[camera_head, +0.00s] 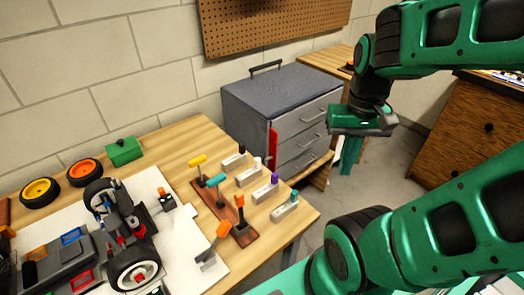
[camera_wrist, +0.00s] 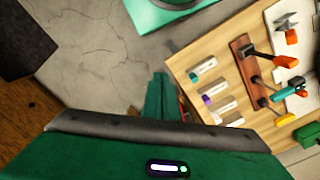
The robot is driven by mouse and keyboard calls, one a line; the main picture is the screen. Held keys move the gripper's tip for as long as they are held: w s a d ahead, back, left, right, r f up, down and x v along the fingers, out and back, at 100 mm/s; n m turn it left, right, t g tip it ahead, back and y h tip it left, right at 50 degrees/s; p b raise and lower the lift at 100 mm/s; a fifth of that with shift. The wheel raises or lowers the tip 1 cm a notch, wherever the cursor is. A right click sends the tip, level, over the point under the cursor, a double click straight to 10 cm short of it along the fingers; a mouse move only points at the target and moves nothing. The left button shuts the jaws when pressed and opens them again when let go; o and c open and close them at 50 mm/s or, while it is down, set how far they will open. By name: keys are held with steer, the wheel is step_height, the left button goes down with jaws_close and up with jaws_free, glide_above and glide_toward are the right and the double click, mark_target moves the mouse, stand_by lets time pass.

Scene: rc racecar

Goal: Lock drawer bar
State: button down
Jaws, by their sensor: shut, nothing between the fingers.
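The grey drawer cabinet (camera_head: 262,100) stands behind the wooden table, with several drawers and handles on its front. The red bar (camera_head: 273,146) stands upright along the left edge of the drawer fronts; its lower end is hard to make out. The drawers look shut. My gripper (camera_head: 347,160) is shut and empty, pointing down, to the right of the drawer fronts and apart from the red bar. In the wrist view my gripper's green fingers (camera_wrist: 163,98) are together. A small red sliver shows just right of them, possibly the bar.
The wooden table (camera_head: 300,213) holds white-bodied pieces with coloured tops, a brown tool rack (camera_head: 222,212), a green box (camera_head: 124,151) and a partly built car (camera_head: 120,235). A wooden cabinet (camera_head: 455,130) stands at right. Grey floor (camera_head: 385,165) lies open between.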

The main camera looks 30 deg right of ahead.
steer(key=shift+d, duration=0.15)
steer(key=w+d+f+m+h, duration=0.1)
steer(key=w+f+m, duration=0.15)
steer(key=w, duration=0.55)
steer(key=w+f+m+h, duration=0.1)
steer(key=w+m, duration=0.3)
steer(key=w, duration=0.5)
steer(key=w+a+f+m+h, duration=0.1)
steer(key=w+a+f+m, duration=0.1)
steer(key=w+f, duration=0.3)
steer(key=w+a+f+m+h, duration=0.1)
steer(key=w+a+f+m, duration=0.2)
steer(key=w, duration=0.7)
step_height(320, 180, down, 2)
steer(key=shift+w+a+f+h, duration=0.15)
steer(key=shift+w+a+h, duration=0.15)
steer(key=shift+a, duration=0.25)
steer(key=x, duration=1)
